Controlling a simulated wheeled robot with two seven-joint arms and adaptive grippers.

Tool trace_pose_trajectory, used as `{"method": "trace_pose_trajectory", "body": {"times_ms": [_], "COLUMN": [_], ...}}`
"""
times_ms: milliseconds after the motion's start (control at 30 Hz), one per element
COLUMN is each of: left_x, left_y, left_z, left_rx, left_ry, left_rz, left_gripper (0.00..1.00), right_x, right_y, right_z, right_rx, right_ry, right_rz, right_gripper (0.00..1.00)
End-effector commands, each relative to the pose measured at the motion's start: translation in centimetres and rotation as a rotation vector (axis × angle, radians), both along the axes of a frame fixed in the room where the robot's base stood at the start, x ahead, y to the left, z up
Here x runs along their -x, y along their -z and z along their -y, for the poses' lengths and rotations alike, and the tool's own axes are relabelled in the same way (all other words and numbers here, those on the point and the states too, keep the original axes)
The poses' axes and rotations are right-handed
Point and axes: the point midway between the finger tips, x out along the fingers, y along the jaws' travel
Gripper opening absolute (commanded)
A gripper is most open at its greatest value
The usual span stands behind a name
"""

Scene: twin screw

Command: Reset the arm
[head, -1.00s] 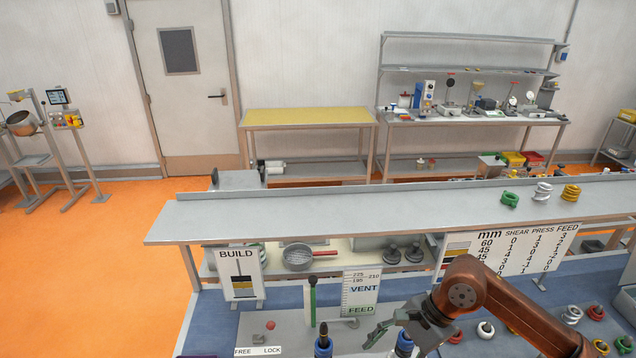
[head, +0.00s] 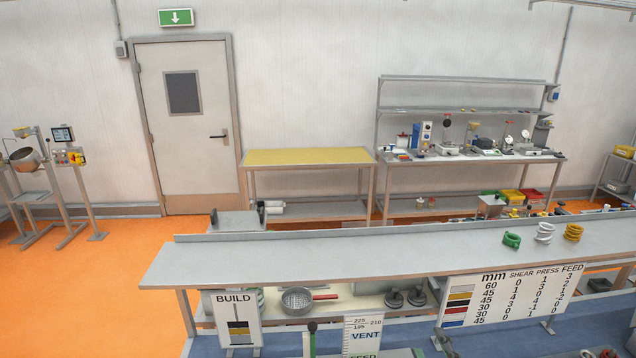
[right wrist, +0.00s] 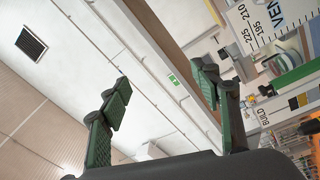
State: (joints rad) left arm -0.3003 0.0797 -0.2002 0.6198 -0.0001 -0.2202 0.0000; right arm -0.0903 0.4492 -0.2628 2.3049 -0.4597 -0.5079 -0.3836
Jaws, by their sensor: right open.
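My right gripper (right wrist: 162,98) shows in the right wrist view with its two green-padded fingers spread wide and nothing between them. My left gripper is in neither view.
A long grey shelf (head: 400,251) crosses the bench, with green, white and yellow coil rings (head: 573,232) at its right. A sieve (head: 297,300) sits underneath.

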Motion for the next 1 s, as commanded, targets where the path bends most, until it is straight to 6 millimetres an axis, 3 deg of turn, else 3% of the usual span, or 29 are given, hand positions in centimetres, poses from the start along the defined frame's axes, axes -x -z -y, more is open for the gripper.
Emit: {"method": "trace_pose_trajectory", "body": {"times_ms": [33, 200, 400, 600, 800, 933, 1000], "left_x": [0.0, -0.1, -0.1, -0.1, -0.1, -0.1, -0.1], "left_y": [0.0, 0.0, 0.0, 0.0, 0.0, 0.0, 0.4], "left_z": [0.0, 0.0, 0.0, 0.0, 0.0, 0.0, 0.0], "left_rx": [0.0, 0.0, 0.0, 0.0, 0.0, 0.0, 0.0], "left_ry": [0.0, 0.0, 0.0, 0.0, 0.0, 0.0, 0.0], "left_rz": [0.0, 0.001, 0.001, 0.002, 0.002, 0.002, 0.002], "left_gripper": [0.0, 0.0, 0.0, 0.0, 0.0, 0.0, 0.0], "right_x": [0.7, 4.8, 13.2, 20.6, 26.6, 30.2, 29.8], "right_y": [3.2, 13.8, 24.5, 30.4, 33.6, 35.0, 37.3], "right_z": [2.0, 7.1, 9.7, 9.7, 9.0, 8.2, 8.2], "right_rx": [-0.088, -0.356, -0.623, -0.783, -0.887, -0.943, -0.942], "right_ry": [0.059, 0.254, 0.475, 0.629, 0.743, 0.81, 0.813], "right_rz": [-0.099, -0.418, -0.758, -0.983, -1.144, -1.237, -1.252], "right_gripper": [0.57, 0.57, 0.57, 0.57, 0.57, 0.57, 0.57]}}
